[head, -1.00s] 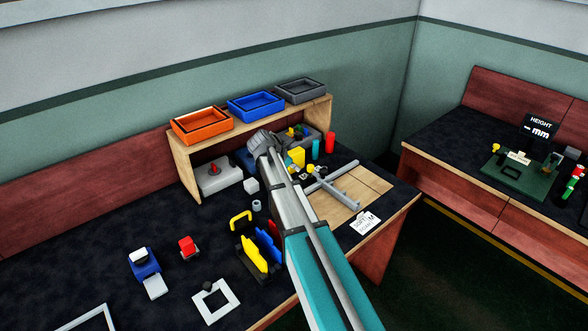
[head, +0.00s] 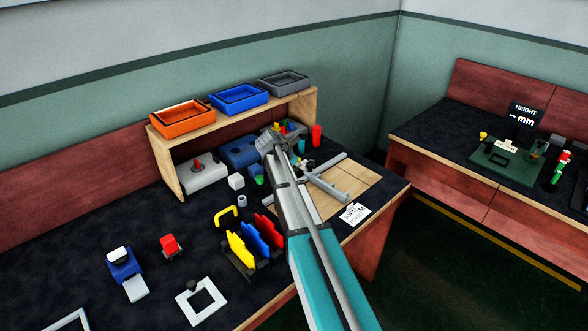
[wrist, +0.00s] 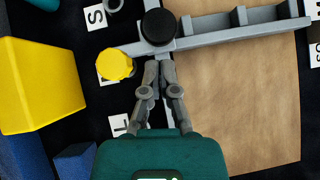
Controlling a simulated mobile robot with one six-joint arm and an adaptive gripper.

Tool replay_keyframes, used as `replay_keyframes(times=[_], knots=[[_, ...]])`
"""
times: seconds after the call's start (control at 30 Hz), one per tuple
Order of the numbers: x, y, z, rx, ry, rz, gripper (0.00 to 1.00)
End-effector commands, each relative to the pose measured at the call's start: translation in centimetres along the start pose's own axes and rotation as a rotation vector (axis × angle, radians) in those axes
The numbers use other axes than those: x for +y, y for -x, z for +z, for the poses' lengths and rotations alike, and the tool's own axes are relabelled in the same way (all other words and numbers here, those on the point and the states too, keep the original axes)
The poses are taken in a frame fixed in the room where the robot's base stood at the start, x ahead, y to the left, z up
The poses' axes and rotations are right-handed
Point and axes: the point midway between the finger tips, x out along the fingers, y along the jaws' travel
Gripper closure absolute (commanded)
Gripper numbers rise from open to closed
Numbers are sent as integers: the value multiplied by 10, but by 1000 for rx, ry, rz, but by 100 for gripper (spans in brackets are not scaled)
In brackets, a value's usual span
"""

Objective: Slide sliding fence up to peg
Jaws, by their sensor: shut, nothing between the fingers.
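The sliding fence is a grey bar (wrist: 235,37) with upright ribs, lying across the top of a tan board in the wrist view. It also shows in the head view as a grey bar (head: 328,186) on the board. A round black knob (wrist: 158,27) sits at its left end.
A big yellow block (wrist: 40,85) stands left of my gripper, with blue parts below it. The tan board (wrist: 240,110) is clear. In the head view, a shelf (head: 165,160) with bins stands behind, and coloured plates (head: 255,240) stand left of my arm.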

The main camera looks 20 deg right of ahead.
Motion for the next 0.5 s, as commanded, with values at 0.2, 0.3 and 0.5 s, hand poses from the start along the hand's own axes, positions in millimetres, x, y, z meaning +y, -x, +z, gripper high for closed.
replay_keyframes(times=[0.2, 0.3, 0.5], knots=[[0, -7, 6, 0, -1, -1, 100], [-1, -7, 6, 0, -1, -1, 100], [-1, -7, 6, 0, -1, -1, 100]])
